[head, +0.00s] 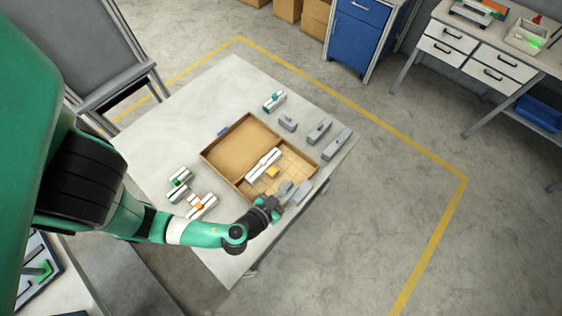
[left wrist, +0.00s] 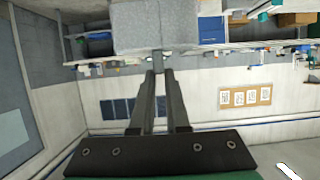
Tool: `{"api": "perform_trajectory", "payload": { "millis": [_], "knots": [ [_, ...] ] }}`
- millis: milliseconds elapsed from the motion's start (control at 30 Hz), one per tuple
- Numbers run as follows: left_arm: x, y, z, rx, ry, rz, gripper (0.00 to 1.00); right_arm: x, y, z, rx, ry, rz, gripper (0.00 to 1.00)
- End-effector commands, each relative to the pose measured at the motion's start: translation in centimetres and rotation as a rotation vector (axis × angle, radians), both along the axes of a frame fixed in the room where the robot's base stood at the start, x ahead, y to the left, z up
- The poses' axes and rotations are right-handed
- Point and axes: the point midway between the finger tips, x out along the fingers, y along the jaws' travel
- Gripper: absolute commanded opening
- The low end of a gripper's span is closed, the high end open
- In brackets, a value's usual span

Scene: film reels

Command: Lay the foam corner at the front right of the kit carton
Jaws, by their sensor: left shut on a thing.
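The kit carton (head: 212,161) is an open brown box on the table in the head view. My left gripper (head: 283,197) is at the carton's lower right edge, shut on a grey foam corner (head: 300,192). In the left wrist view my left gripper (left wrist: 159,72) has its fingers together, with the grey foam corner (left wrist: 155,25) beyond their tips. Whether the foam touches the carton or hangs above it, I cannot tell. The gripper and foam hide part of that carton edge. My right gripper is not in view.
Inside the carton are a white roll-shaped piece (head: 263,163) and a small yellow block (head: 271,172). Several grey foam pieces (head: 319,130) lie right of the carton. A teal-and-white piece (head: 274,100) stands behind it; green-and-white (head: 178,184) and orange-and-white pieces (head: 202,206) lie front left.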

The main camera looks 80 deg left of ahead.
Motion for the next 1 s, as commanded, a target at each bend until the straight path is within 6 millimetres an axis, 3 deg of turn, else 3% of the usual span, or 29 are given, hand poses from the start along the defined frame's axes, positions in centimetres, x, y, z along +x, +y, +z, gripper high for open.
{"api": "perform_trajectory", "payload": {
  "millis": [167,367,467,533,667,800,1000],
  "knots": [
    [0.5,1.0,-2.2,-0.007,0.000,0.014,0.00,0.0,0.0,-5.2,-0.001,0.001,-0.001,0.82],
    [0.9,2.4,-2.7,-0.002,-0.008,0.007,0.00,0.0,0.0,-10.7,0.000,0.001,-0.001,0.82],
    [1.7,4.1,-3.5,-0.004,-0.009,0.013,0.00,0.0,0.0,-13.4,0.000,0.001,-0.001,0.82],
    [2.2,5.5,-2.6,-0.001,-0.001,0.012,0.00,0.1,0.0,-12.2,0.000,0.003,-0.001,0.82],
    [3.5,8.4,-3.9,-0.001,-0.002,0.013,0.00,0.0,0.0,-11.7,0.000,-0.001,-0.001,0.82],
    [4.7,10.7,-7.4,0.000,0.000,0.006,0.00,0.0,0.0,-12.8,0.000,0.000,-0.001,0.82],
    [5.5,12.1,-9.3,0.001,-0.001,0.000,0.00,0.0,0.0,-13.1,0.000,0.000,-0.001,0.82]
  ]
}}
